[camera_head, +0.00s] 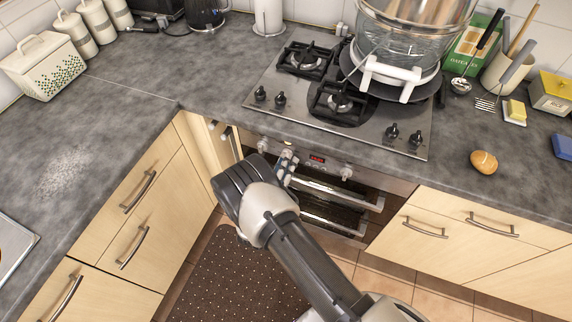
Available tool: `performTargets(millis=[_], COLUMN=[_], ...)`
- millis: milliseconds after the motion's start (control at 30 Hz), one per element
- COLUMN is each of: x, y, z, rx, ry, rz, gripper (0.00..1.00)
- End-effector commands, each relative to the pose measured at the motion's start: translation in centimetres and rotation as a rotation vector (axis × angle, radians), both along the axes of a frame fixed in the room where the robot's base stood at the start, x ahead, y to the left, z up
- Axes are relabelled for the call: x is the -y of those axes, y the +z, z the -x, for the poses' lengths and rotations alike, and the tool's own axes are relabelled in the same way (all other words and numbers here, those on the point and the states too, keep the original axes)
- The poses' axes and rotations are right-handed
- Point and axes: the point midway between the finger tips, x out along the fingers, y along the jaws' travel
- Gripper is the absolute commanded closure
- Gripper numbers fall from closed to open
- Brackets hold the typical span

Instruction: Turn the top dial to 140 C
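The oven front panel (330,167) sits under the counter edge below the hob. It has a small red lit display (317,159). A silver left dial (262,146) and a silver right dial (346,173) show on the panel. Markings on the dials are too small to read, and I cannot tell which is the top dial. My gripper (287,166) is at the panel, between the left dial and the display. It may hide another control there. I cannot tell whether it touches the panel or how far its fingers are apart.
Oven door handles (350,193) stick out below the panel. A gas hob (340,95) with knobs carries a large glass-bowl appliance (405,55). An egg-like brown item (484,162) lies on the counter (140,85). A dark dotted mat (235,280) covers the floor. Drawers flank the oven.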

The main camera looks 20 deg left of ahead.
Motion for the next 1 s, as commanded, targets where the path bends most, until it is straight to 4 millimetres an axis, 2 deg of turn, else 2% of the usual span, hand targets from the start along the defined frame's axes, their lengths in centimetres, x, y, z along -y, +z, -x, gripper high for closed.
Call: performTargets(millis=[167,267,700,833,1000], x=[-0.1,-0.2,-0.9,-0.9,-0.9], y=[0.0,-0.1,0.0,0.0,0.0], z=[0.3,1.3,10.0,11.4,12.0], rx=[0.000,-0.001,-0.001,0.000,0.000], ry=[0.001,0.002,0.005,0.001,0.000], rz=[0.001,0.002,0.001,0.001,0.001], gripper=[0.70,0.70,0.70,0.70,0.70])
